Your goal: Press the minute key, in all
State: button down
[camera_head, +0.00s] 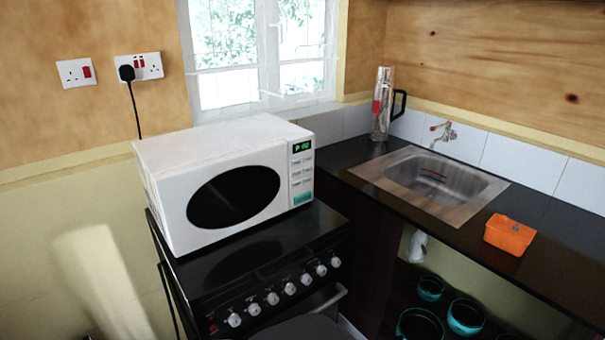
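A white microwave (230,140) with a dark oval door window stands on the black stove, its front turned toward me. Its control panel (302,172) is on the right of the front. A green-lit display (302,146) is at the top of the panel; its characters are too small to read surely. Small grey keys (302,169) sit in rows below it, with a teal key (303,198) at the bottom. The key labels are too small to read, so I cannot tell which is the minute key. My gripper is not in view.
The black stove (270,262) has a row of knobs along its front. To the right are a dark counter (545,225), a steel sink (435,180), a flask (382,105) and an orange box (510,234). Teal-rimmed pots (465,316) stand below. Space before the panel looks clear.

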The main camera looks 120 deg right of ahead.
aim_at(294, 174)
jog(key=k, duration=1.3)
jog(key=z, duration=1.1)
